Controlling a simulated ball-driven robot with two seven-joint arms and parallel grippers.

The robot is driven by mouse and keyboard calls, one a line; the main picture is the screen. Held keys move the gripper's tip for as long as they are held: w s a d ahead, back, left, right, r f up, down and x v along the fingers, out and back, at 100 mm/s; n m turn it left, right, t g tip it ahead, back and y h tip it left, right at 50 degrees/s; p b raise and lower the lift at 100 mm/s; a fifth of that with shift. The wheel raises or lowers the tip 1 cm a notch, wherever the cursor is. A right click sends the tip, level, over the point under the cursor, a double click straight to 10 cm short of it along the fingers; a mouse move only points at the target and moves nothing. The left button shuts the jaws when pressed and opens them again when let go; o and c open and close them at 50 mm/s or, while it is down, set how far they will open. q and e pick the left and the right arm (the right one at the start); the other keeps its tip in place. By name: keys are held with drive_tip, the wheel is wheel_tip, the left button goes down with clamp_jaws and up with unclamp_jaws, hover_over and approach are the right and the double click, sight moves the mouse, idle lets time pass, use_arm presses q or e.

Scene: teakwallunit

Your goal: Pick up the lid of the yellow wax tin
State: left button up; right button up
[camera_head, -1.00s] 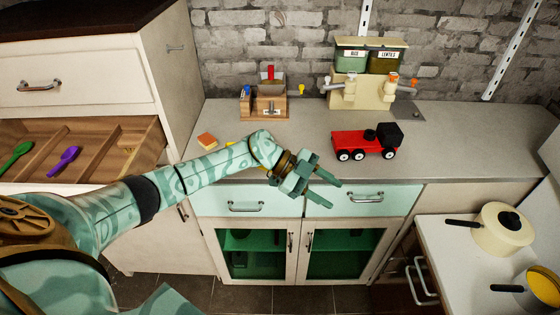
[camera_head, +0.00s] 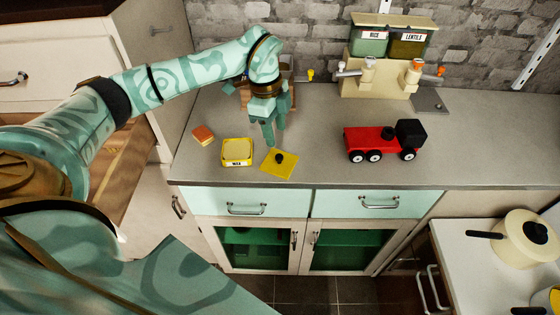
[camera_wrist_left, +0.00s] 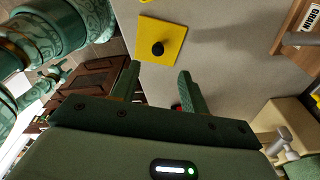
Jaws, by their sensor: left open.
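The yellow wax tin (camera_head: 237,161) stands open on the grey counter, with pale wax inside and a label reading WAX on its front. Its lid (camera_head: 290,165), a flat yellow square with a black knob, lies on the counter to the right of the tin. The lid also shows in the left wrist view (camera_wrist_left: 175,35), beyond the fingertips. My left gripper (camera_head: 275,138) points down above the counter, just behind the lid and apart from it. Its two fingers also show spread and empty in the left wrist view (camera_wrist_left: 158,75). My right gripper is not in view.
An orange block (camera_head: 203,135) lies left of the tin. A red toy truck (camera_head: 372,142) stands to the right, with clear counter between it and the lid. A rice and lentil dispenser (camera_head: 380,75) stands behind. A wooden organiser is partly hidden behind my left gripper.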

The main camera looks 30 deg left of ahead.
sight(279, 156)
use_arm(q)
wheel_tip(279, 156, down, 3)
drive_tip(key=shift+w+d+r, duration=0.1)
drive_tip(key=shift+d+f, duration=0.15)
drive_tip(key=shift+f, duration=0.25)
drive_tip(key=f, duration=0.4)
drive_tip(key=shift+s+d+f+b, duration=0.2)
drive_tip(key=shift+d+f+b, duration=0.1)
drive_tip(key=shift+f, duration=0.1)
clamp_jaws()
